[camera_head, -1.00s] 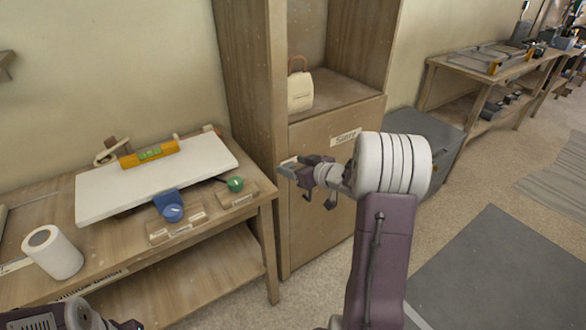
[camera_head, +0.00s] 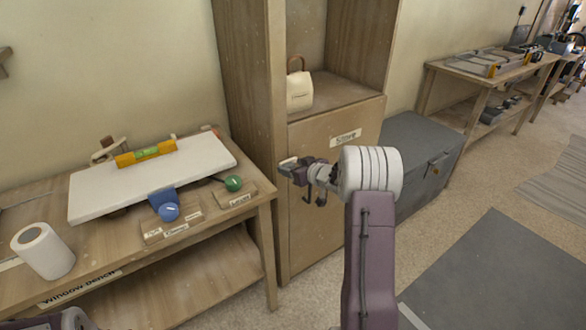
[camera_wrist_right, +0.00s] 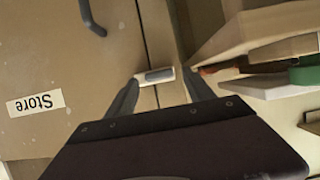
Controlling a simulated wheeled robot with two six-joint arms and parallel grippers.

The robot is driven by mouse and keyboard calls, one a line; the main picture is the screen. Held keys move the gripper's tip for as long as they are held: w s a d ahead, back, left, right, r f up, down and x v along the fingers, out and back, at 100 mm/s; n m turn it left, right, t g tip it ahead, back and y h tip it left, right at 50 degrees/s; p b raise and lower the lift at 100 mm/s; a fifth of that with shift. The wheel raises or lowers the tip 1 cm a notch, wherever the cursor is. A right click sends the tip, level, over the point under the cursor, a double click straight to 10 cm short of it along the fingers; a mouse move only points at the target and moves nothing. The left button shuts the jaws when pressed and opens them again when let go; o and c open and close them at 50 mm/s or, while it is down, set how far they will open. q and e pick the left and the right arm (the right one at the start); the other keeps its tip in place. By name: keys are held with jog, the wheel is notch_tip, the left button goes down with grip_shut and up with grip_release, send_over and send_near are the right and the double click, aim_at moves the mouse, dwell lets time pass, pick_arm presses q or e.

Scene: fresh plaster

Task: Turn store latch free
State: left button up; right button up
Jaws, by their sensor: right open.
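The store cupboard door (camera_head: 305,228) is closed and bears a "Store" label (camera_head: 345,136), which shows upside down in the right wrist view (camera_wrist_right: 36,103). The small pale latch (camera_wrist_right: 155,76) lies across the seam at the door's edge. In the head view the latch (camera_head: 288,161) is partly hidden by my right gripper (camera_head: 291,167). In the right wrist view my right gripper (camera_wrist_right: 162,92) is open, with its fingertips on either side of the latch. I cannot tell whether they touch it. Only a piece of my left arm shows at the bottom left.
The window bench (camera_head: 215,225) stands left of the cupboard, close to my right gripper, with a white board (camera_head: 145,180), a spirit level (camera_head: 146,153) and a paper roll (camera_head: 43,250). A dark handle (camera_wrist_right: 92,18) sits on the door. A grey chest (camera_head: 415,150) stands right of the cupboard.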

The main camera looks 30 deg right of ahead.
grip_shut()
jog(key=shift+a+n+b, duration=0.1)
jog(key=shift+n+b, duration=0.2)
jog(key=shift+b, duration=0.35)
jog(key=shift+s+a+f+n+t+h+b, duration=0.1)
jog(key=shift+a+n+t+h+b, duration=1.45)
jog(key=shift+b, duration=4.65)
jog(key=shift+d+f+n+g+h+b, duration=0.1)
jog(key=shift+d+n+g+h+b, duration=0.4)
jog(key=shift+n+b, duration=4.05)
jog(key=shift+s+a+n+t+h+b, duration=0.1)
jog(key=shift+a+n+t+h+b, duration=0.65)
jog(key=shift+b, duration=7.15)
jog(key=shift+d+m+h, duration=0.25)
jog(key=shift+d+h, duration=0.25)
